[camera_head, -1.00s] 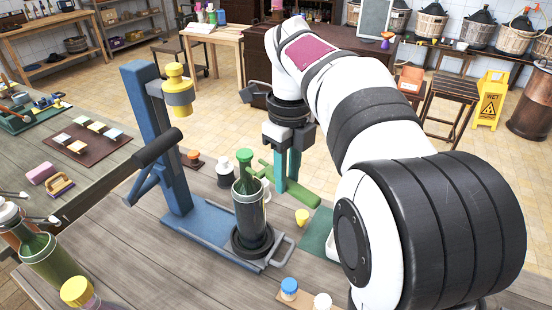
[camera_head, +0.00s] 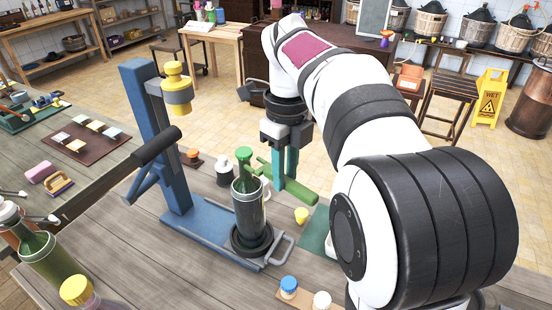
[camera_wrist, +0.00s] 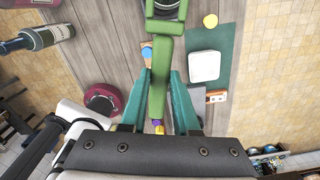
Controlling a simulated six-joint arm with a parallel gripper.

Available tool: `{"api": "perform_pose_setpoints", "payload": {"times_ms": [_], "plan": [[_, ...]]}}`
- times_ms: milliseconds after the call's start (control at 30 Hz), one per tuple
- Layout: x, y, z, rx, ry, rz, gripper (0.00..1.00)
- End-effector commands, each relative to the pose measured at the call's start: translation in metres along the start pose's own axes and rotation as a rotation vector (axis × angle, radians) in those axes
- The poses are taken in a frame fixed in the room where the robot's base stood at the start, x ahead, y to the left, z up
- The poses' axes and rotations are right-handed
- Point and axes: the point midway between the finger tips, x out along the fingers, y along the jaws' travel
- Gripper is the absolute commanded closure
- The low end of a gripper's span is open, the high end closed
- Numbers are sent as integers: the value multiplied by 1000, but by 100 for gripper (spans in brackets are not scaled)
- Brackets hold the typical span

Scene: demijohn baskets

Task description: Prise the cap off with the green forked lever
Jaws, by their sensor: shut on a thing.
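The green forked lever (camera_head: 290,183) is held in my gripper (camera_head: 285,162), whose teal fingers close on its shaft from both sides. In the wrist view the lever (camera_wrist: 160,60) runs up to its fork, which overlaps the bottle's dark holder (camera_wrist: 163,8) at the top edge. In the head view the fork end is beside the bottle's neck, just below the green cap (camera_head: 244,153). Whether it touches the cap cannot be told. The cap sits on top of the green bottle (camera_head: 246,184), which stands upright in a dark sleeve (camera_head: 249,215).
The sleeve stands on the base of a blue press (camera_head: 160,140) with a yellow-topped head (camera_head: 176,80). A black-and-white bottle (camera_head: 224,172) stands behind. A small yellow cup (camera_head: 301,215) and green mat (camera_head: 318,228) lie to the right. Blue and white caps (camera_head: 289,286) are in front.

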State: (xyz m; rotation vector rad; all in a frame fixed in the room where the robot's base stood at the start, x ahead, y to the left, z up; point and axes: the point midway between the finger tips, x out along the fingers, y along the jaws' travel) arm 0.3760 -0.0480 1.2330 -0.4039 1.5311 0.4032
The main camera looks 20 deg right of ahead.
Motion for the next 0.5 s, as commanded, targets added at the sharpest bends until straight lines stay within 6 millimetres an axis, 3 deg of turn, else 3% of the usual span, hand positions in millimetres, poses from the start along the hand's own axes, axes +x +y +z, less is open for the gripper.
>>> {"api": "perform_pose_setpoints", "payload": {"times_ms": [500], "plan": [[0,0,6,-1,0,0,100]]}}
